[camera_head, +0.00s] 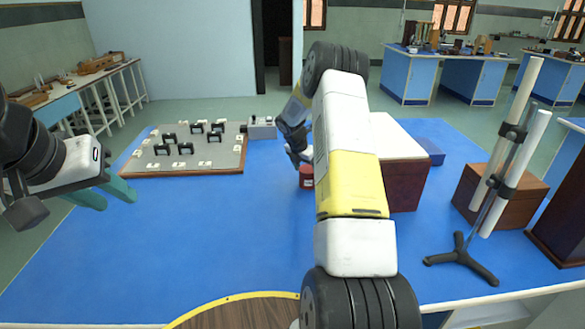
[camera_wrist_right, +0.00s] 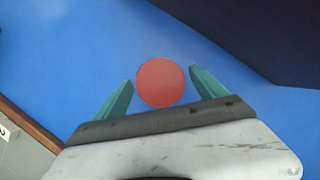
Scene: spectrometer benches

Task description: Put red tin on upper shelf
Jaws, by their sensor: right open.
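The red tin (camera_head: 306,178) stands on the blue bench top in the head view, partly hidden by my right arm. In the right wrist view its round red top (camera_wrist_right: 161,82) lies between the two teal fingers. My right gripper (camera_wrist_right: 160,92) is open around the tin, with a small gap at the left finger; whether the right finger touches it I cannot tell. In the head view this gripper is mostly hidden. My left gripper (camera_head: 104,193) is open and empty over the left side of the bench. I cannot make out an upper shelf.
A board with several black pieces (camera_head: 222,158) lies at the back left, with a small grey device (camera_head: 261,128) beside it. A reddish-brown box (camera_head: 408,183) stands right of my right arm. A stand with white tubes (camera_head: 459,252) and a wooden box (camera_head: 527,200) are further right. The front-left bench is clear.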

